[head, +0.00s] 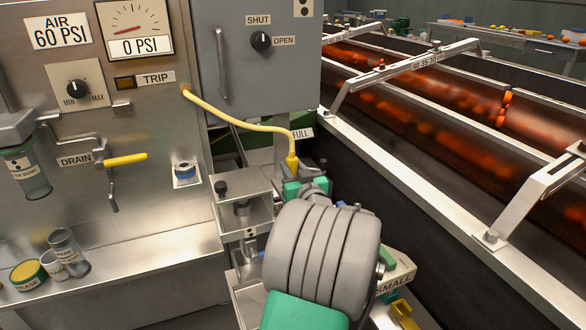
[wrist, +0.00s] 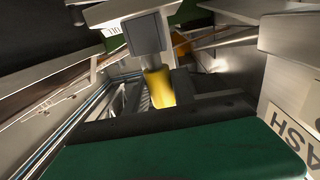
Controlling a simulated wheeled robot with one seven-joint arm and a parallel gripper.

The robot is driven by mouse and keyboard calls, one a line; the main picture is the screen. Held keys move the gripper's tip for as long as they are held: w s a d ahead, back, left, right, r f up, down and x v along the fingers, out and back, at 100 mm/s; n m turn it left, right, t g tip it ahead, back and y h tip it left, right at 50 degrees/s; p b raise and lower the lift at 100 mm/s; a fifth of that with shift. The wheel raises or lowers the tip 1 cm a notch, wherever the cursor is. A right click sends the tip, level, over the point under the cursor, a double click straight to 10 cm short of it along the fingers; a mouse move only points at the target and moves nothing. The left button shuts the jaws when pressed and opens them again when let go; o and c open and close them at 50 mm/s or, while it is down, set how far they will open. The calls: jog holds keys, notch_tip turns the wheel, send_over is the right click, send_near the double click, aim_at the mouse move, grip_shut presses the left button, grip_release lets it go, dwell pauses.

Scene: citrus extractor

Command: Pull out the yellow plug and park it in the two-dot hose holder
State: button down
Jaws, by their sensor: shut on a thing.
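The yellow plug (head: 292,162) is at the lower end of a yellow hose (head: 240,124) that droops from the steel panel. My gripper (head: 298,183) is shut on it, with green jaw parts around its lower end. In the wrist view a yellow piece (wrist: 158,88) shows just below a grey block (wrist: 149,32). A small label with dark dots (head: 250,233) is on the steel bracket (head: 244,205) left of my gripper. A dotted plate (head: 303,8) is cut off at the top; its dot count is unclear.
The grey box (head: 255,55) with a handle and a SHUT/OPEN knob overhangs close behind. A drain valve with a yellow lever (head: 125,160) and several jars are at the left. Rollers with fruit (head: 400,110) run at the right behind a metal rail.

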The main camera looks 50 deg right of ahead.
aim_at(295, 175)
jog(key=shift+f+b, duration=0.9)
jog(key=shift+b, duration=0.05)
jog(key=c, duration=1)
grip_release()
jog(key=p+v, duration=0.1)
jog(key=v, duration=0.5)
jog(key=shift+s+a+r+p, duration=0.1)
jog(key=shift+s+a+p, duration=0.05)
jog(key=shift+s+p, duration=0.2)
jog(key=shift+s+a, duration=0.4)
jog(key=shift+s, duration=0.05)
